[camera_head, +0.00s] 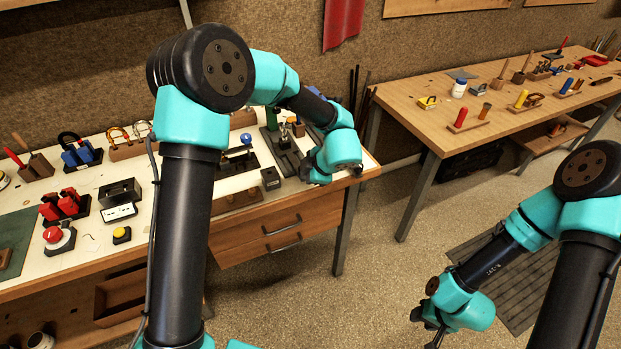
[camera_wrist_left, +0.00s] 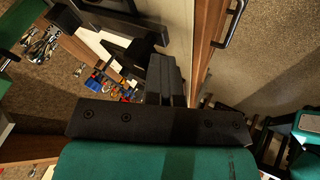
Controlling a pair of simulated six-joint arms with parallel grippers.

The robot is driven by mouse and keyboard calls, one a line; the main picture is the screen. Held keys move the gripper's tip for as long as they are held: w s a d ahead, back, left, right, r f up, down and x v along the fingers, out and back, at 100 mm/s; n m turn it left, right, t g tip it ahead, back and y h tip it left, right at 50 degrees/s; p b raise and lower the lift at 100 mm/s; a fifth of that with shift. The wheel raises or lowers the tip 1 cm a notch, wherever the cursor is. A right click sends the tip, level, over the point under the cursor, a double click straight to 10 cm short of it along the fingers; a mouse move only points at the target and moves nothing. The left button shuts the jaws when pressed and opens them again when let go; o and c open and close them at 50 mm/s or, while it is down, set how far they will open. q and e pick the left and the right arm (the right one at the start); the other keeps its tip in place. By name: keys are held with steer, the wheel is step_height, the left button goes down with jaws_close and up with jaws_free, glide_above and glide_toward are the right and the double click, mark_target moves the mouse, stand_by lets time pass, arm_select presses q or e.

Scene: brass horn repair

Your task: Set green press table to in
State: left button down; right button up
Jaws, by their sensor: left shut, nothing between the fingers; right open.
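Contact with the press cannot be told. My right gripper (camera_head: 432,331) is open and empty, over the floor at lower right.
Drawers with handles (camera_head: 282,224) are below the bench edge. A second wooden table (camera_head: 440,125) with tools stands at right, with open floor between.

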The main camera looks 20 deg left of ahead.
arm_select(q)
steer(key=w+a, duration=0.4)
steer(key=w, duration=0.1)
steer(key=shift+w+a, duration=0.1)
steer(key=shift+a, duration=0.1)
steer(key=shift+s+d, duration=0.2)
steer(key=shift+s, duration=0.2)
steer(key=s, duration=0.1)
steer(key=s+d, duration=0.2)
steer(key=shift+s+r, duration=0.15)
steer(key=shift+r, duration=0.1)
steer(key=v, duration=0.9)
steer(key=shift+d, duration=0.2)
steer(key=shift+r, duration=0.1)
